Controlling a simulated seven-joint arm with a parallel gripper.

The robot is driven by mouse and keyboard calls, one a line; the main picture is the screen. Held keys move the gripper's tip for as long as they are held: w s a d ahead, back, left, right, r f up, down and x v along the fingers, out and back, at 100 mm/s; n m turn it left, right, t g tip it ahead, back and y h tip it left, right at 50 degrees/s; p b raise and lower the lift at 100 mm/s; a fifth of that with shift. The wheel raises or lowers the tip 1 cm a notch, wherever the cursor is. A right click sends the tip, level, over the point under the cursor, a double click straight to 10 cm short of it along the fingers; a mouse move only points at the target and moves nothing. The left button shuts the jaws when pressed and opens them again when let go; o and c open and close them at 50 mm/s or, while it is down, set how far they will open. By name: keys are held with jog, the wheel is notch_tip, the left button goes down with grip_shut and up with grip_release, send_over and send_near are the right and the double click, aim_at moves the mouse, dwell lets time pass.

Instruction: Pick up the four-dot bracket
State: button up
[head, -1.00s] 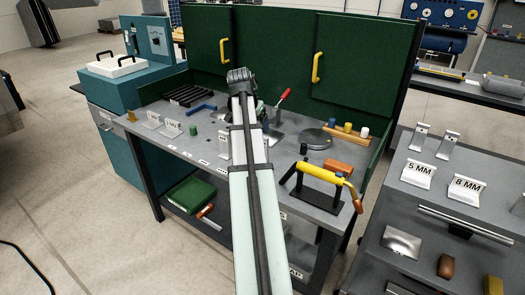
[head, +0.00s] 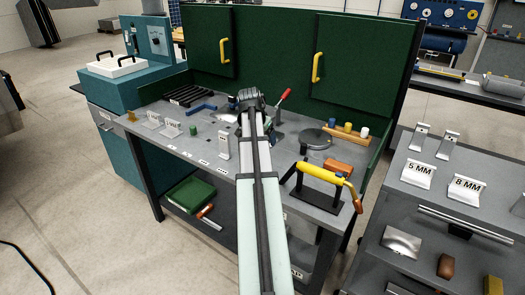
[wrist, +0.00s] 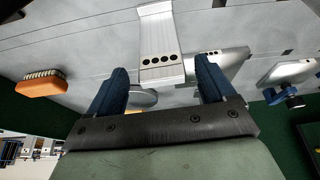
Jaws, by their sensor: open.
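The four-dot bracket (wrist: 159,52) is a pale metal piece with a row of four black dots on its end face. In the wrist view it lies ahead of my gripper (wrist: 162,78), roughly centred between the fingertips and apart from them. The blue fingers are spread with nothing between them. In the head view my gripper (head: 250,97) is over the back middle of the bench. I cannot tell the four-dot bracket there for sure; my arm covers part of the bench.
A second dotted metal piece (wrist: 222,66) lies close to the right finger, partly hidden. A plate (wrist: 288,72), a round disc (wrist: 143,98) and an orange brush (wrist: 42,83) are nearby. A yellow-handled tool (head: 322,174) stands at the bench's front right. Green cabinet doors (head: 275,50) rise behind.

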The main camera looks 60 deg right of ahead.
jog(key=shift+a+x, duration=0.2)
jog(key=shift+x, duration=1.05)
jog(key=shift+a+x, duration=0.15)
jog(key=shift+x, duration=1.15)
jog(key=shift+f, duration=0.15)
jog(key=c, duration=1.2)
jog(key=shift+o, duration=0.2)
jog(key=shift+w, duration=0.1)
